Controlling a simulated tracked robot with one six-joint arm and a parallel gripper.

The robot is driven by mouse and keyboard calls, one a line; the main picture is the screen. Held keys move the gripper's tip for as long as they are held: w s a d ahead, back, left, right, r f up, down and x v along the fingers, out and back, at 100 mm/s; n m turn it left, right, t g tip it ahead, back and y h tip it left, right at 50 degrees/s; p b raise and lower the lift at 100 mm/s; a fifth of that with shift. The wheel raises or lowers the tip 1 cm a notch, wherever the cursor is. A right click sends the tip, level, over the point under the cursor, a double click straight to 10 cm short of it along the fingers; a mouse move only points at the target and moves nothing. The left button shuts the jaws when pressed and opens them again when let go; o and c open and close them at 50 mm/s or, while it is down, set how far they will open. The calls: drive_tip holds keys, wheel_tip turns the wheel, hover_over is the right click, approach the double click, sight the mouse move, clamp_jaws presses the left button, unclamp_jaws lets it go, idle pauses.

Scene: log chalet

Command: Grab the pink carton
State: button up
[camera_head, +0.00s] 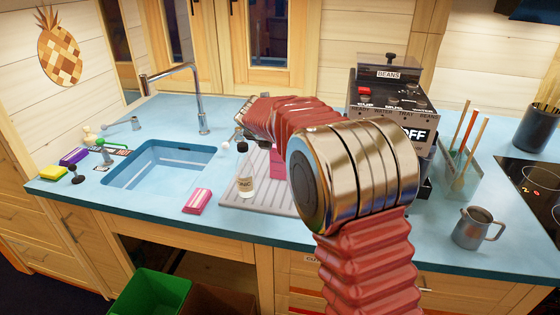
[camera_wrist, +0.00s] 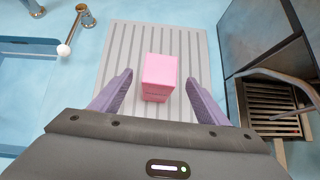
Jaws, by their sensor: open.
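The pink carton (camera_wrist: 158,78) stands on the grey ribbed drainboard (camera_wrist: 118,42) in the wrist view. In the head view only a strip of the carton (camera_head: 275,165) shows, as my arm covers the rest. My gripper (camera_wrist: 155,92) is open, with one purple finger on each side of the carton. In the head view the fingers are mostly hidden behind my arm.
A pink and white block (camera_head: 197,201) lies by the sink (camera_head: 160,165). A coffee machine (camera_head: 392,95) stands right of the drainboard. A metal jug (camera_head: 474,228) is farther right. A tap (camera_head: 201,100) rises behind the sink.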

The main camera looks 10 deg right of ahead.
sight(280, 159)
drive_tip(key=shift+w+d+f, duration=0.1)
drive_tip(key=shift+w+f, duration=0.1)
drive_tip(key=x, duration=0.5)
drive_tip(key=shift+w, duration=0.15)
idle(0.3)
drive_tip(key=shift+c, duration=0.4)
drive_tip(key=c, duration=1)
